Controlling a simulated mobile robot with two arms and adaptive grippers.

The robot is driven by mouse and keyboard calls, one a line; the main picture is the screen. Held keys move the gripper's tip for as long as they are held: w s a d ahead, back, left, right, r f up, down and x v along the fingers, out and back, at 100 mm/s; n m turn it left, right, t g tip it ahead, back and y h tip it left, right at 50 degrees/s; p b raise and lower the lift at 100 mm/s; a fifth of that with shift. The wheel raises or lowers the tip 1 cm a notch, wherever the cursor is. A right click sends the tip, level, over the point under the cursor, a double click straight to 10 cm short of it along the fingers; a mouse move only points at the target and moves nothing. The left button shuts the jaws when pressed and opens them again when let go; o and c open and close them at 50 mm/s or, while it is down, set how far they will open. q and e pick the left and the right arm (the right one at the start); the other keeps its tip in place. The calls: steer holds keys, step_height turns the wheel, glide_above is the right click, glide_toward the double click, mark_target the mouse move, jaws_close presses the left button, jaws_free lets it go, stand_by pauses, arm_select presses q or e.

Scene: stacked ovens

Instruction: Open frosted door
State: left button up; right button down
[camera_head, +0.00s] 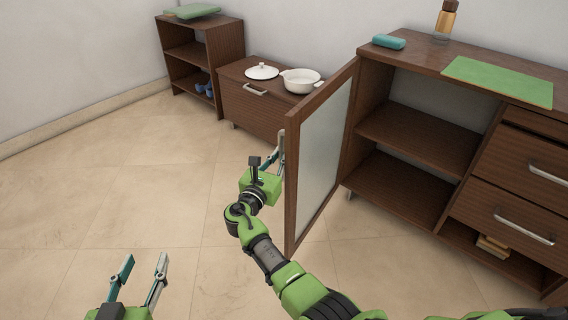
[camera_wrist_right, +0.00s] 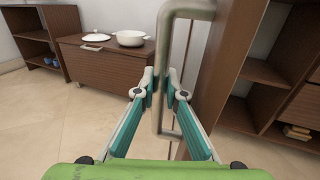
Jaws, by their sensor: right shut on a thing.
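The frosted door (camera_head: 322,150) has a brown wood frame around a pale frosted pane. It stands swung well out from the cabinet (camera_head: 420,137), whose open shelves show behind it. My right gripper (camera_head: 279,165) is at the door's left side. In the right wrist view my right gripper (camera_wrist_right: 161,88) is shut on the door's metal handle (camera_wrist_right: 163,60), a vertical bar between the fingertips. My left gripper (camera_head: 145,265) is open and empty over the floor at the lower left, apart from the door.
A low cabinet (camera_head: 255,112) with a white pot (camera_head: 300,82) and a lid (camera_head: 262,71) stands behind the door. A shelf unit (camera_head: 222,42) is at the back left. Drawers (camera_head: 515,185) are at the right. The floor at left is clear.

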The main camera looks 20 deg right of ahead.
arm_select(q)
steer(key=shift+w+d+r+t+h+b, duration=0.15)
steer(key=shift+r+t, duration=0.3)
steer(key=shift+r, duration=0.45)
steer(key=shift+w+r+t+h+b, duration=0.1)
steer(key=shift+w+r+t+h, duration=0.25)
steer(key=shift+r, duration=0.5)
steer(key=shift+w+d+r+t+h+b, duration=0.1)
steer(key=shift+r+t, duration=0.4)
steer(key=shift+r, duration=0.4)
arm_select(e)
steer(key=shift+w+a+r, duration=0.15)
steer(key=shift+w+r, duration=0.25)
steer(key=shift+w, duration=0.3)
steer(key=c, duration=2.4)
jaws_free()
steer(key=shift+o, duration=0.2)
steer(key=shift+f, duration=0.1)
arm_select(q)
steer(key=shift+f, duration=0.1)
steer(key=shift+w+d, duration=0.1)
arm_select(e)
steer(key=shift+d, duration=0.2)
